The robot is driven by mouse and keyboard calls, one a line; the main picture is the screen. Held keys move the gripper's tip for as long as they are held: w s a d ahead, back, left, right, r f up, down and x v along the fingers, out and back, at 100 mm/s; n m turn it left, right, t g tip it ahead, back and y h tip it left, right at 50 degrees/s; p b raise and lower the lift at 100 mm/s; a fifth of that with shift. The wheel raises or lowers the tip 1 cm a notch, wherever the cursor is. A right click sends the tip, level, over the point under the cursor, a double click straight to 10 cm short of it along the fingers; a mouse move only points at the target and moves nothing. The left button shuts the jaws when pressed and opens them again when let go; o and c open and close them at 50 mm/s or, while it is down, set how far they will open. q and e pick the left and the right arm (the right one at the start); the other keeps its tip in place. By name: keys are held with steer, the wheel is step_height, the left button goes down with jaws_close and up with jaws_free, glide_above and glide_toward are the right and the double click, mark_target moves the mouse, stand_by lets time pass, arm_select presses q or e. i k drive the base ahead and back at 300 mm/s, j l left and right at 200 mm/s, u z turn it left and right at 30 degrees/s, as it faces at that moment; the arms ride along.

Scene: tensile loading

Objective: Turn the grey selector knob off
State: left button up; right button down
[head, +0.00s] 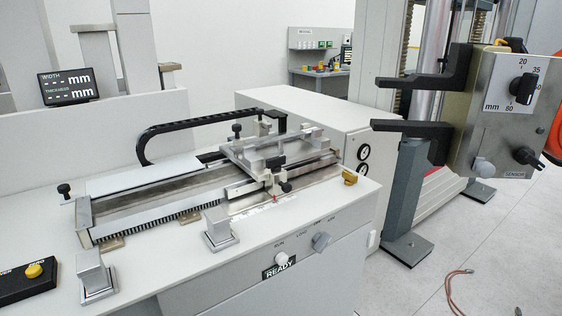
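A grey selector knob (321,241) sits on the front face of the white bench, at lower centre in the head view. It looks like a lever-shaped knob; small labels stand above it, too small to read surely, so its setting cannot be told. A whitish round button (281,259) is to its left, above a black READY sign (280,270). Neither of my grippers can be made out in the head view, and nothing touches the knob.
A measuring slide (270,160) lies on the bench top (170,255), with metal blocks (218,228) near the front edge. At right stands a metal box (500,115) with black knobs, a light knob and two black arms (425,82). The space before the knob looks clear.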

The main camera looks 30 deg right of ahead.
mark_target(321, 241)
steer(key=z, duration=1.25)
steer(key=i+l+u, duration=0.1)
steer(key=l, duration=0.35)
steer(key=i+l+u, duration=0.15)
steer(key=l, duration=0.25)
steer(key=i+l+u, duration=0.1)
steer(key=l, duration=0.35)
steer(key=i+l+u, duration=0.15)
steer(key=l, duration=0.35)
